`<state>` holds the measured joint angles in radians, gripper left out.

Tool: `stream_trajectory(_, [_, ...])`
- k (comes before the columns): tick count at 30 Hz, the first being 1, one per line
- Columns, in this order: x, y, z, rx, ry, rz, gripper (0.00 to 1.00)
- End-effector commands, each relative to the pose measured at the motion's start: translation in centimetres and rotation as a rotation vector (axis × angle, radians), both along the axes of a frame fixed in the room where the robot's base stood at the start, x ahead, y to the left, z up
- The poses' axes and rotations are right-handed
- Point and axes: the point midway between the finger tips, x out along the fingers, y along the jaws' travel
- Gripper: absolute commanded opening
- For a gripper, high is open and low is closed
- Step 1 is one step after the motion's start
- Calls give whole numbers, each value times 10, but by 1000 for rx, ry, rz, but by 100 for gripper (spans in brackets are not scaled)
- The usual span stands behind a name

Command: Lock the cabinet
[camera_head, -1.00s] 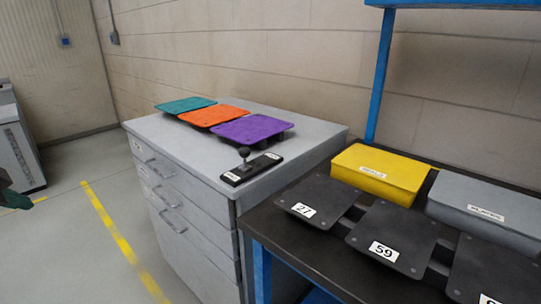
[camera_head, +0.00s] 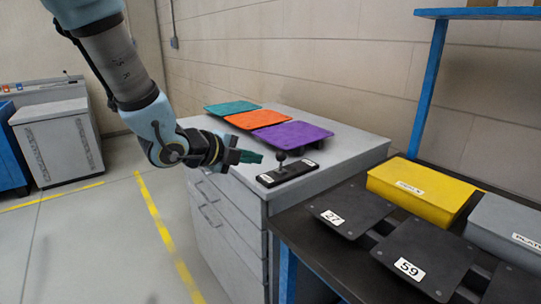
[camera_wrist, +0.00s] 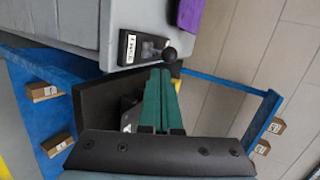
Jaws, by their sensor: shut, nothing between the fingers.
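The grey cabinet (camera_head: 235,228) has drawers with handles on its front. On its top near the front right corner sits a black lever plate (camera_head: 287,174) with white labels at its ends and a ball-topped lever (camera_head: 281,158). The plate (camera_wrist: 128,47) and the dark ball knob (camera_wrist: 169,55) also show in the wrist view. My gripper (camera_head: 260,157) has green fingers, shut and empty, just left of the lever in the head view. In the wrist view the fingertips (camera_wrist: 160,72) lie close to the knob; I cannot tell whether they touch.
Teal (camera_head: 232,108), orange (camera_head: 257,119) and purple (camera_head: 291,135) plates lie along the cabinet top behind the lever. A dark table (camera_head: 300,236) at right holds numbered black plates, a yellow box (camera_head: 420,190) and a grey box (camera_head: 510,232). A blue post (camera_head: 428,88) rises behind.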

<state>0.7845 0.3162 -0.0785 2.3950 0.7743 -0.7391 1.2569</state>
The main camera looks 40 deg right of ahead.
Motion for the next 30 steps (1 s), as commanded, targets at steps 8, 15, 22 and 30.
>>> stream_trajectory(8, [5,-43,-13,1,1,-2,0])
stream_trajectory(15, [8,-58,-17,0,1,0,0])
stream_trajectory(22, [8,-58,-18,0,0,1,0])
stream_trajectory(30, [7,-79,-22,-3,-3,-2,0])
